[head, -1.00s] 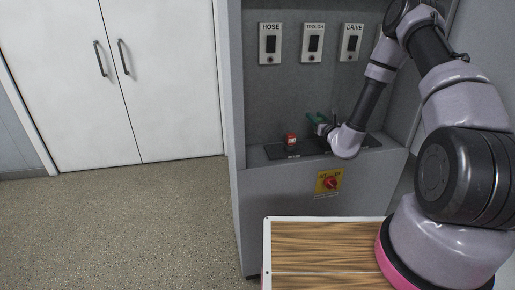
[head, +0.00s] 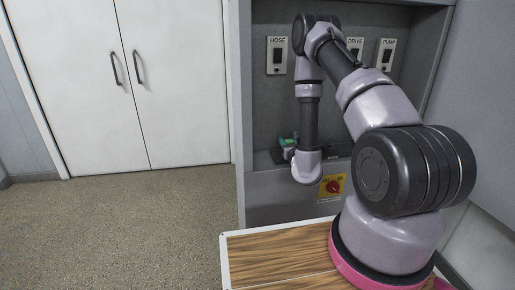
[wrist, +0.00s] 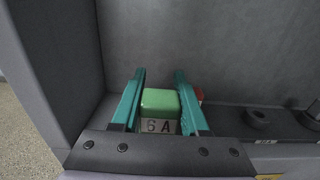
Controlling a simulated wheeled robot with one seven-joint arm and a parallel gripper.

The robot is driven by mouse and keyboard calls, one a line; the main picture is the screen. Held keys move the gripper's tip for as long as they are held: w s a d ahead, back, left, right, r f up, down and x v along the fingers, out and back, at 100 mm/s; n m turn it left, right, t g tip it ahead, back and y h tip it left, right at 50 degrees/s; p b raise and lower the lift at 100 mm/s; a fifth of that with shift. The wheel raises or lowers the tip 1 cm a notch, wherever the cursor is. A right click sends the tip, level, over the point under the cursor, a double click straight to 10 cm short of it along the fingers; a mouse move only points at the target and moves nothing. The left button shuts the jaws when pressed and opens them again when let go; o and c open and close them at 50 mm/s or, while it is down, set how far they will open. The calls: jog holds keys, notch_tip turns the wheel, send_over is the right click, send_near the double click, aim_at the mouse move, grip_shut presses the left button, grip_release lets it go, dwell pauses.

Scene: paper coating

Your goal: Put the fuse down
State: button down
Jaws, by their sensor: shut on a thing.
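A green block-shaped fuse (wrist: 160,103) with a pale label reading "6A" sits between the teal fingers of my gripper (wrist: 158,92) in the wrist view. The fingers are shut on its two sides. In the head view my gripper (head: 287,146) is low in the cabinet recess, at the left part of its ledge, partly hidden by my wrist. I cannot tell whether the fuse's underside touches the ledge.
A red object (wrist: 199,95) shows just behind the right finger. A dark strip (wrist: 225,118) with black round fittings (wrist: 258,118) runs along the ledge to the right. The cabinet's side wall (wrist: 60,70) is close on the left. A red rotary switch (head: 333,187) is below the ledge.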

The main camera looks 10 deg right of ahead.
jog(key=w+a, duration=0.2)
jog(key=w, duration=0.1)
jog(key=w+a+f, duration=0.1)
jog(key=w+a, duration=0.2)
jog(key=w+a+f, duration=0.1)
jog(key=w+a, duration=0.2)
jog(key=w, duration=0.1)
jog(key=shift+f, duration=0.1)
notch_tip(320, 180, down, 4)
jog(key=shift+a+f, duration=0.1)
jog(key=shift+f, duration=0.05)
jog(key=shift+w+f, duration=0.2)
jog(key=shift+f, duration=0.05)
jog(key=shift+f, duration=0.15)
jog(key=shift+c, duration=2.1)
grip_release()
